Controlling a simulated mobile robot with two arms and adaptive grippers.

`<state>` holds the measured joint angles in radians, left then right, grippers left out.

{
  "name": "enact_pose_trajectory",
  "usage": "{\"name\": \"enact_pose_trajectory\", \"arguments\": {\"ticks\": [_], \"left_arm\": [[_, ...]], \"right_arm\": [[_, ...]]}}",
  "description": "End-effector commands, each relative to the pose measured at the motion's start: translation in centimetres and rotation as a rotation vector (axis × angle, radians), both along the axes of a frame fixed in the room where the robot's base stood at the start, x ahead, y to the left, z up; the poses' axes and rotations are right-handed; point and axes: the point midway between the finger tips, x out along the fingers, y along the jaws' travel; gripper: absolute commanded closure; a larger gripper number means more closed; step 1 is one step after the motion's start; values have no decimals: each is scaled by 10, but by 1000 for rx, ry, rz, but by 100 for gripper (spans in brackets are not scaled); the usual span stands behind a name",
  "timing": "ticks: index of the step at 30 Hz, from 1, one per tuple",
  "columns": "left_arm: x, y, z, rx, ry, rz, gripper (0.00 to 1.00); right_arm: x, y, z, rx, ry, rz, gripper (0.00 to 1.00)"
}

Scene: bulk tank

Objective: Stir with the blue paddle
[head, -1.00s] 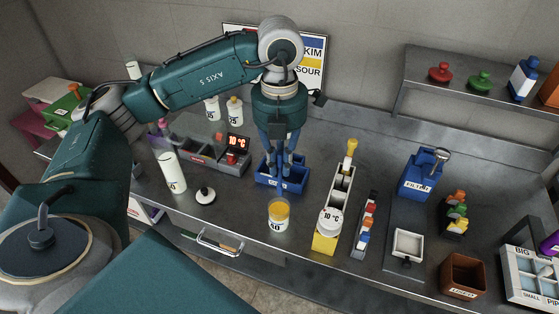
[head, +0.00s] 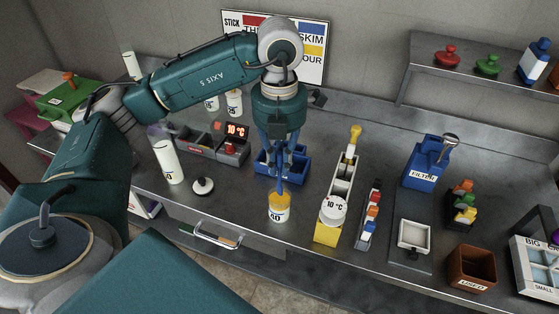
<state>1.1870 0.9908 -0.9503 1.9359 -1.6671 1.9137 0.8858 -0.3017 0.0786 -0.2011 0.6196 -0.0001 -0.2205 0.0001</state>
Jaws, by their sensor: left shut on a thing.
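My left gripper (head: 281,157) comes down from above and is shut on the blue paddle (head: 280,187). The paddle hangs upright, and its lower end is at the mouth of a small jar (head: 279,212) with yellow-orange contents and a number on its label. How deep the paddle reaches inside the jar is hard to tell. A blue tray (head: 301,168) stands just behind the jar, partly hidden by the gripper. My right gripper is not in view.
A white bottle (head: 168,162) and a round white lid (head: 203,187) stand left of the jar. A yellow-and-white holder (head: 327,232) with a 10 °C dial is close on the right. A blue FILTER box (head: 423,172) and a brown USED bin (head: 472,268) stand farther right.

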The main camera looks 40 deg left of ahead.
Motion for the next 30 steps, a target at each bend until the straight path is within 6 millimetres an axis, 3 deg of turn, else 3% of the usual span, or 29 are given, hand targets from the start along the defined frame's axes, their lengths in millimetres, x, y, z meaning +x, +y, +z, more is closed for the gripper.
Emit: {"name": "enact_pose_trajectory", "arguments": {"ticks": [30], "left_arm": [[0, 0, -63, 1, 0, 0, 100]], "right_arm": [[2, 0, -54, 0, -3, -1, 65]]}}
